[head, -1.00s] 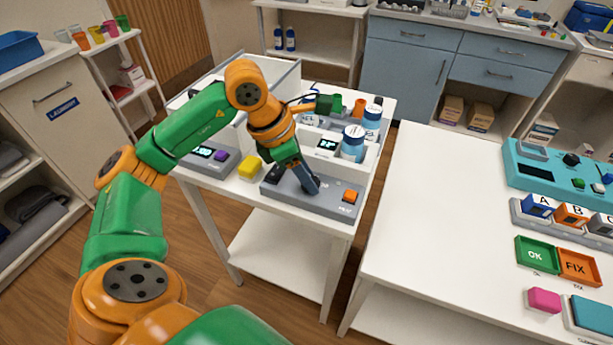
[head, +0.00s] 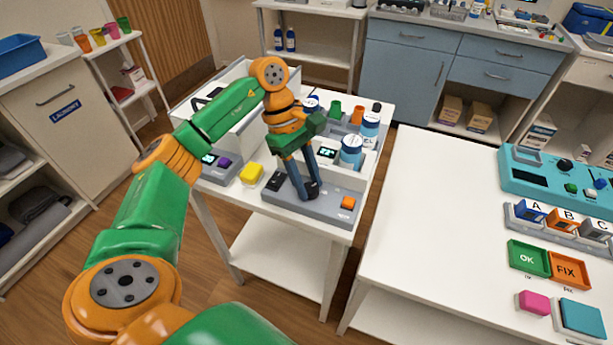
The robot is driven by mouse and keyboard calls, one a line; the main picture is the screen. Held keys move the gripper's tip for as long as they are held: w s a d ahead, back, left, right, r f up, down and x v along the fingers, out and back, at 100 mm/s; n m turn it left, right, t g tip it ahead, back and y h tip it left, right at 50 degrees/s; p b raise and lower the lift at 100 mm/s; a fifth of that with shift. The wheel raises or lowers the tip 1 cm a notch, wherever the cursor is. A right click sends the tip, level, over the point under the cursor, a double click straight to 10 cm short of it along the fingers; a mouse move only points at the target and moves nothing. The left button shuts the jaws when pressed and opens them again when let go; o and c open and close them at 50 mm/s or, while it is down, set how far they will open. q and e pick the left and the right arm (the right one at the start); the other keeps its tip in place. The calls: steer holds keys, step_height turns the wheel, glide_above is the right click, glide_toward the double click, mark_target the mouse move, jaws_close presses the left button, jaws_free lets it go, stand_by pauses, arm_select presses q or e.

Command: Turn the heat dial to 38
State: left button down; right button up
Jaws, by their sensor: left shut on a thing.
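A grey control panel (head: 325,211) lies on the near part of the white cart. The dial's marks and any reading on the display are too small or too covered to read. My right gripper is not in view.
A white table (head: 420,220) with buttons and trays is on the right.

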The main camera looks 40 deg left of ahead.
arm_select(q)
steer(key=m+g, duration=0.1)
steer(key=m, duration=0.2)
steer(key=shift+w, duration=0.1)
steer(key=shift+d+f+m+g+y, duration=0.1)
steer(key=shift+m+g+y, duration=0.5)
steer(key=shift+m, duration=1.3)
steer(key=shift+c, duration=2.4)
jaws_free()
steer(key=shift+w, duration=0.1)
steer(key=p+v, duration=0.4)
steer(key=v, duration=0.3)
